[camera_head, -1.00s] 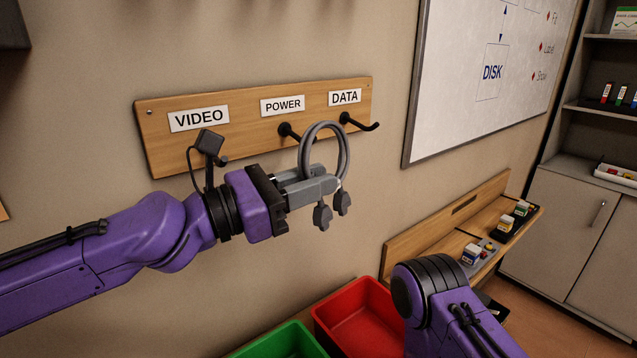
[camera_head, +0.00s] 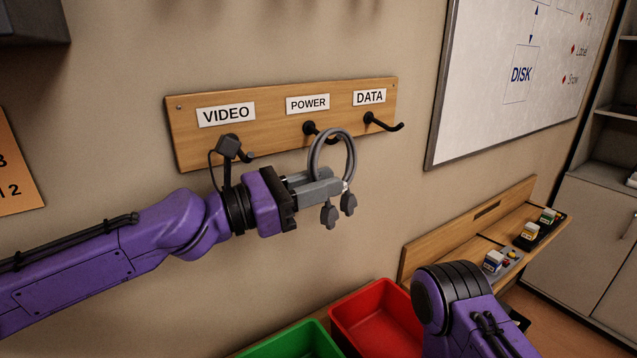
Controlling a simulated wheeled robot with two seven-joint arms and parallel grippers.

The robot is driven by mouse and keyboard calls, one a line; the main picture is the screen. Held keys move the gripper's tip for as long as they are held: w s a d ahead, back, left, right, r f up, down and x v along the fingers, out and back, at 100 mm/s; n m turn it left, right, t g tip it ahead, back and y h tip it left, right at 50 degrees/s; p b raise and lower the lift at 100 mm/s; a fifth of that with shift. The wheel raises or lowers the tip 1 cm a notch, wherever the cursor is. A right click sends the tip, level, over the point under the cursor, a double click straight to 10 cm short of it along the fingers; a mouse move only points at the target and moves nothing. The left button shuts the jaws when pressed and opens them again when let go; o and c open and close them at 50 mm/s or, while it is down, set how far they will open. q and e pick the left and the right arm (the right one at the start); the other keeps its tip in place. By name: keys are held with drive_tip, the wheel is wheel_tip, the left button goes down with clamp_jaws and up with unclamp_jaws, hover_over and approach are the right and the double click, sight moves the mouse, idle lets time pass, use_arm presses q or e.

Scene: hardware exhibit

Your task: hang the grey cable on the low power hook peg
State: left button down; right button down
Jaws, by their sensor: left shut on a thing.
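The grey cable (camera_head: 352,157) is a coiled loop with two dark plugs hanging below. My left gripper (camera_head: 335,187) is shut on the lower part of the loop, and the loop stands up above the fingers. The black power peg (camera_head: 309,128) sits under the POWER label (camera_head: 307,104) on the wooden hook board (camera_head: 275,98). The loop's top appears just right of and in front of this peg; its tip is partly hidden by the loop, and I cannot tell whether they touch. My right arm shows at the lower right, but its gripper is out of view.
The data peg (camera_head: 384,122) is to the right. A red bin (camera_head: 345,322), a green bin (camera_head: 290,343) and a wooden shelf (camera_head: 470,228) are below.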

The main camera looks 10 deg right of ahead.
idle(0.3)
use_arm(q)
drive_tip(key=c, duration=0.9)
unclamp_jaws()
drive_tip(key=shift+d, duration=0.1)
